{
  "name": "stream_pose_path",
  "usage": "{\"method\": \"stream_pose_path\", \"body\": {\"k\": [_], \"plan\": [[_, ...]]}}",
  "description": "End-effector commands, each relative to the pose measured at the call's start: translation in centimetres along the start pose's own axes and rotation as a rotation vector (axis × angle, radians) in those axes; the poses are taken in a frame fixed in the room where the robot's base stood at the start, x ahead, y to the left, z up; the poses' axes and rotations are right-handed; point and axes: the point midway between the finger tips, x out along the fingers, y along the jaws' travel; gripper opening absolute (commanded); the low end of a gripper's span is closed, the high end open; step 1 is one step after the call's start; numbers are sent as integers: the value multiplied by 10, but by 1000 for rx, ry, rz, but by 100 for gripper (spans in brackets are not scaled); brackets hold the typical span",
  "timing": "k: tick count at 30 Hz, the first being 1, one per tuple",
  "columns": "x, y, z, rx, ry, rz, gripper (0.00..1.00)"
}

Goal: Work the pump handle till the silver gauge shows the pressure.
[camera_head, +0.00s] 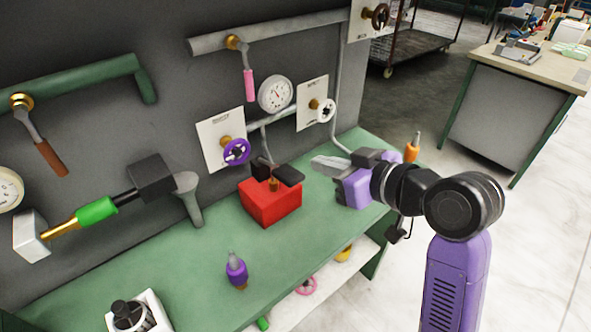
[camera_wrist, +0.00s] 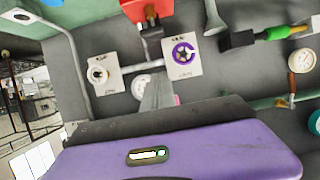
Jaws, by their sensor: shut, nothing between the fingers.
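A round gauge with a silver rim and white face (camera_head: 275,94) is on the grey wall; its reading is too small to tell. It also shows in the wrist view (camera_wrist: 142,85), partly behind my fingers. A red block (camera_head: 270,205) with black parts and a small brass fitting on top stands on the green bench; it shows at the top of the wrist view (camera_wrist: 147,9). I cannot tell which part is the pump handle. My gripper (camera_head: 326,163) is shut and empty, to the right of the red block and apart from it. Its fingers (camera_wrist: 158,93) point toward the wall.
A purple handwheel (camera_head: 236,151) and a white handwheel (camera_head: 326,110) sit on wall plates. A pink-handled lever (camera_head: 249,84) hangs from a pipe. A green-sleeved rod (camera_head: 96,211) juts out at left. A purple bottle-like object (camera_head: 236,270) stands on the bench (camera_head: 190,258).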

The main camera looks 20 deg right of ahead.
Motion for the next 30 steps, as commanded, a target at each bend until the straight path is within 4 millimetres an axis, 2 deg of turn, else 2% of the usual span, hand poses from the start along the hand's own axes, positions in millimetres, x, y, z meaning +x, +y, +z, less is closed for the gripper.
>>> {"method": "stream_pose_path", "body": {"k": [5, 17, 22, 30], "plan": [[20, -1, -1, 0, -1, -3, 0], [98, -1, -2, 0, -1, -3, 0], [103, -1, 24, 1, -3, -1, 0], [107, 0, 38, 0, 0, 0, 0]]}}
